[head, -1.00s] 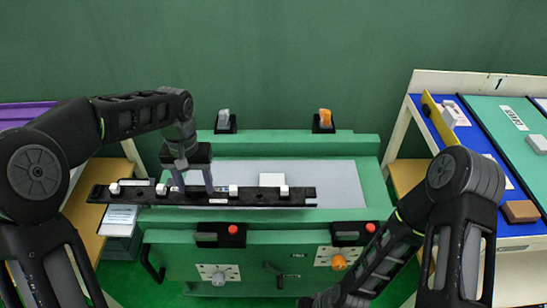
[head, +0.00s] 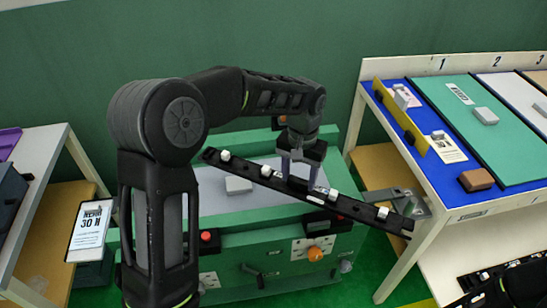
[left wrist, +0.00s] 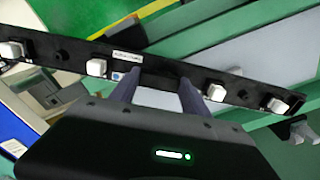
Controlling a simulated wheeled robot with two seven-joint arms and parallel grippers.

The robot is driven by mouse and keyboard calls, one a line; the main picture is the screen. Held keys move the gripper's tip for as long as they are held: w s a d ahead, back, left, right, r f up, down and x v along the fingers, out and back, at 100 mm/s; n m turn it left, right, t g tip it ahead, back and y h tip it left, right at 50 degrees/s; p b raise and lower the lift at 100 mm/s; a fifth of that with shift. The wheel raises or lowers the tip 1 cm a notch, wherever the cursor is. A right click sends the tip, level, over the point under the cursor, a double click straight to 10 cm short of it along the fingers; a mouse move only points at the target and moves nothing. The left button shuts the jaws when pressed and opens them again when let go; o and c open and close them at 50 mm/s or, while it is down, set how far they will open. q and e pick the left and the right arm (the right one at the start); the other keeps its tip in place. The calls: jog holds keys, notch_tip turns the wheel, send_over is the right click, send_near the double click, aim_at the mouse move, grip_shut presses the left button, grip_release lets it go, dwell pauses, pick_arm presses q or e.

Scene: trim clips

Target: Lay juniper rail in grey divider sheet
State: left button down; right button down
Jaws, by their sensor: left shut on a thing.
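A long black rail with several white clips and a small white label (head: 342,207) is in my left gripper (head: 298,178). The gripper is shut on it near its middle. The rail is held in the air, slanting down to the right, between the green machine and the right table. In the left wrist view the rail (left wrist: 250,92) crosses between the fingers (left wrist: 157,88); its label is too small to read. A pale grey sheet (head: 512,92) lies on the right table, beyond a green sheet (head: 465,125).
The right table's blue sheet (head: 439,178) carries a yellow bar (head: 402,120), cards and a brown block (head: 476,180). The green machine (head: 275,250) with a grey top stands below the rail.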

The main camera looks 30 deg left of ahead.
aim_at(260, 178)
pick_arm(q)
jog(key=shift+w+d, duration=0.2)
jog(key=shift+d, duration=0.25)
jog(key=shift+a+r, duration=0.15)
jog(key=shift+a, duration=0.25)
jog(key=a+n+p, duration=0.1)
jog(key=a, duration=0.2)
jog(key=s+a+r+n+p, duration=0.1)
jog(key=a+n, duration=0.1)
jog(key=a, duration=0.2)
jog(key=s+a+n+p, duration=0.1)
jog(key=a+p, duration=0.1)
jog(key=a, duration=0.1)
jog(key=shift+a+r+n, duration=0.3)
jog(key=shift+a, duration=0.05)
jog(key=s+a+n+p, duration=0.1)
jog(key=s+a+n, duration=0.1)
jog(key=a, duration=0.3)
jog(key=shift+a+n, duration=0.3)
jog(key=shift+a, duration=0.1)
jog(key=shift+r, duration=0.1)
notch_tip(260, 178, down, 13)
jog(key=b, duration=0.8)
